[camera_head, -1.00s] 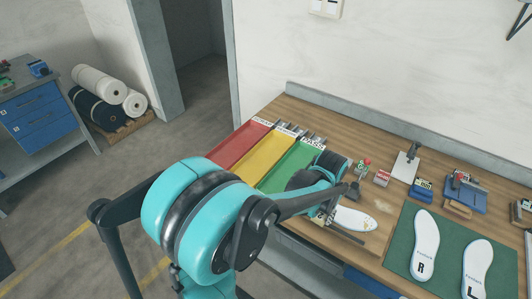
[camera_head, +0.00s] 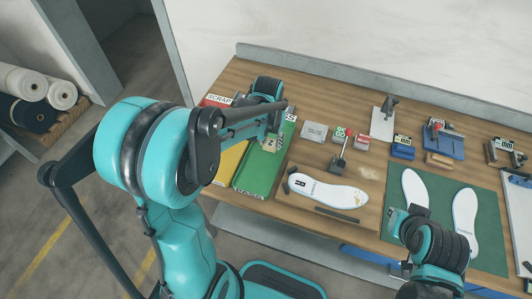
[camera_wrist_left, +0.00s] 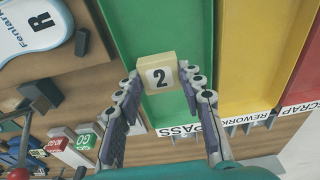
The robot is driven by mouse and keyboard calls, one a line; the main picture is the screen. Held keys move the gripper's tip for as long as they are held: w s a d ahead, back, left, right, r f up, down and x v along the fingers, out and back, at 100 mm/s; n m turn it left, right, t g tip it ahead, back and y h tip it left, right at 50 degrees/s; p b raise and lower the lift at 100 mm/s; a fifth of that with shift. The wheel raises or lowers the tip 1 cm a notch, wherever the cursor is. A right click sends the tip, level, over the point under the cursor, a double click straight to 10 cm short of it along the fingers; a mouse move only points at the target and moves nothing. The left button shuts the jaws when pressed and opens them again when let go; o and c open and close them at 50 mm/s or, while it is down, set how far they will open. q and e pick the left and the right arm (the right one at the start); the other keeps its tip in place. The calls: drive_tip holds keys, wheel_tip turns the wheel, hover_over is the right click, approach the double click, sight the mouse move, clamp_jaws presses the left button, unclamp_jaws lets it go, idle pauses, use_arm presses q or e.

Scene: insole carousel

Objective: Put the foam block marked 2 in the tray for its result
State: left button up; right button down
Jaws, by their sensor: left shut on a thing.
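The foam block marked 2 (camera_head: 269,143) is cream with a white label. It also shows in the left wrist view (camera_wrist_left: 158,75), between the fingertips of my left gripper (camera_wrist_left: 162,88). That gripper is shut on it and holds it over the green tray (camera_head: 258,172), labelled PASS in the wrist view (camera_wrist_left: 178,131). The yellow REWORK tray (camera_wrist_left: 248,50) and the red SCRAP tray (camera_wrist_left: 306,78) lie beside the green one; my left arm hides much of them in the head view. My right gripper (camera_head: 397,219) is at lower right above the green mat; its jaws are unclear.
A white insole marked R (camera_head: 328,191) lies beside the green tray, near a small stand with a red knob (camera_head: 341,155). GO (camera_head: 340,134) and NO-GO (camera_head: 362,143) blocks stand behind it. Two insoles lie on the green mat (camera_head: 490,225). Gauges line the back.

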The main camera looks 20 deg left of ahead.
sight(266, 149)
use_arm(q)
drive_tip(key=shift+s+a+f, duration=0.5)
drive_tip(key=shift+a, duration=0.15)
wheel_tip(266, 149, down, 4)
drive_tip(key=shift+f+b, duration=0.1)
drive_tip(key=shift+b, duration=0.9)
drive_tip(key=o, duration=0.8)
